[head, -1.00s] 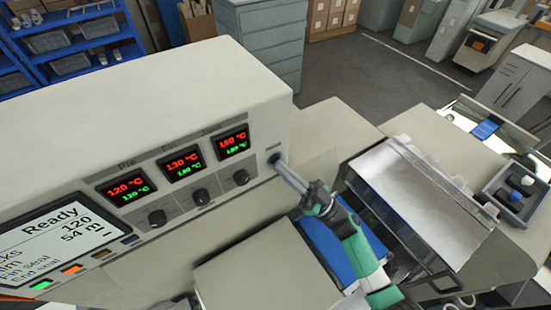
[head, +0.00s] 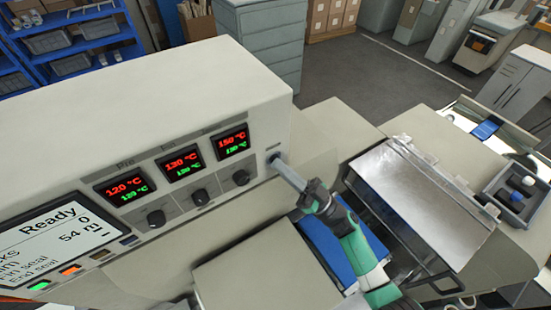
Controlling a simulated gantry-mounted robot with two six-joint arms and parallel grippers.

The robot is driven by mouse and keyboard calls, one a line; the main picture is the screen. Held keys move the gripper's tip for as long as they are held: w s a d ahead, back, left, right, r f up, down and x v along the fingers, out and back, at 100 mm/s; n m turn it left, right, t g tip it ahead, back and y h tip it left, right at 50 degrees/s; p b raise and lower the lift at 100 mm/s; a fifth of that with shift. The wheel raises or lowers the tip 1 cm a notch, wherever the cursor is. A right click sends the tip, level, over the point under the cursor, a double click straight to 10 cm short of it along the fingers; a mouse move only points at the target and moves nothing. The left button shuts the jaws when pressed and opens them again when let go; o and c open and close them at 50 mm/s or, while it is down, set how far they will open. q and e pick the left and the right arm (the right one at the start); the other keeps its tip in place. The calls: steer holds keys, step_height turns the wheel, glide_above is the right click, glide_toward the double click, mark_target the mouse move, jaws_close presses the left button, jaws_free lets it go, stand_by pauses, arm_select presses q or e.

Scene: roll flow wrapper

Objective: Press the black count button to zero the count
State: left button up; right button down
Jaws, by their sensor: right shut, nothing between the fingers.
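My right gripper (head: 278,165) is shut, its fingertips at the right end of the cream control panel, right of the third knob. A small dark spot, likely the black count button (head: 273,157), shows at the fingertips. They mostly cover it, so I cannot tell whether they touch it or stand just off. My left gripper is not in view.
Three temperature displays (head: 182,161) sit above three black knobs (head: 199,197) left of the gripper. Lit green and orange buttons (head: 70,270) lie under the screen. A metal-topped cover (head: 420,195) and a grey tray (head: 515,195) with small items are at the right.

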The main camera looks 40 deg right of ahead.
steer(key=shift+s, duration=0.1)
steer(key=shift+s+a+p, duration=0.15)
steer(key=shift+s+p, duration=0.35)
steer(key=shift+s, duration=0.2)
steer(key=shift+s+a+p, duration=0.25)
steer(key=shift+s+p, duration=0.4)
steer(key=shift+s, duration=0.6)
steer(key=shift+s+a+p, duration=0.25)
steer(key=shift+s+p, duration=0.35)
steer(key=shift+s, duration=0.6)
